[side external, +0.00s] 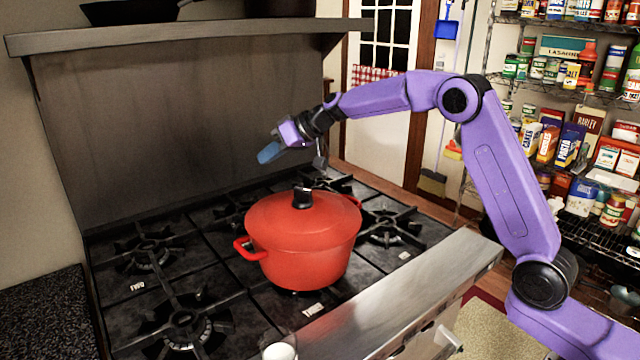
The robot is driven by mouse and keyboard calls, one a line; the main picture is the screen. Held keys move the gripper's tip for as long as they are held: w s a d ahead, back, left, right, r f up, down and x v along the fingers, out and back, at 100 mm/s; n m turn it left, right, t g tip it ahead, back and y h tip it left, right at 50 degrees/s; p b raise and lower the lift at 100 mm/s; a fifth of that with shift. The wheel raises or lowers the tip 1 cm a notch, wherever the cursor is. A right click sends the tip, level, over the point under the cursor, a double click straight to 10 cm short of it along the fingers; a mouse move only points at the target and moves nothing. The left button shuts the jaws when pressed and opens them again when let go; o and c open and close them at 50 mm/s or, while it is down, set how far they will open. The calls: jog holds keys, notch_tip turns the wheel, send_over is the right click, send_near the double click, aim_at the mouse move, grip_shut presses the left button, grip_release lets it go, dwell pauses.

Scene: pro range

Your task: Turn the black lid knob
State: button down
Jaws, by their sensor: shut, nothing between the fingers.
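A red pot (303,258) with a red lid (290,223) sits on the black gas stove. The black lid knob (302,198) stands upright at the middle of the lid. My gripper (268,153) is above and slightly left of the knob in the picture, apart from it. Its blue fingertips point left and a little down. The fingers are shut and empty.
The stove (160,262) has several black burner grates around the pot. A metal shelf (200,38) with dark pans hangs above the back. A steel front edge (400,300) borders the stove. A stocked wire rack (570,130) stands at the right.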

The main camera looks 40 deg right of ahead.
aim_at(312, 196)
jog(key=s+d+r+n+g, duration=0.3)
jog(key=s+d+g, duration=0.3)
jog(key=s+d, duration=0.75)
jog(key=shift+y, duration=0.3)
jog(key=x, duration=0.3)
jog(key=w+x, duration=0.1)
jog(key=x, duration=0.1)
jog(key=d+x, duration=0.1)
jog(key=x, duration=0.2)
jog(key=shift+w+a+f, duration=0.15)
jog(key=shift+w+f, duration=0.05)
jog(key=shift+f, duration=0.25)
jog(key=a, duration=0.1)
jog(key=s+a, duration=0.1)
jog(key=a, duration=0.1)
jog(key=shift+f, duration=0.15)
jog(key=shift+s+a, duration=0.15)
jog(key=shift+a, duration=0.4)
jog(key=shift+s+a+m+t, duration=0.3)
jog(key=shift+s+a+m, duration=0.15)
jog(key=shift+m, duration=0.45)
jog(key=shift+s+a+m+t+h, duration=0.15)
jog(key=shift+m+t+h, duration=0.25)
jog(key=shift+m, duration=0.2)
jog(key=shift+s+a, duration=0.1)
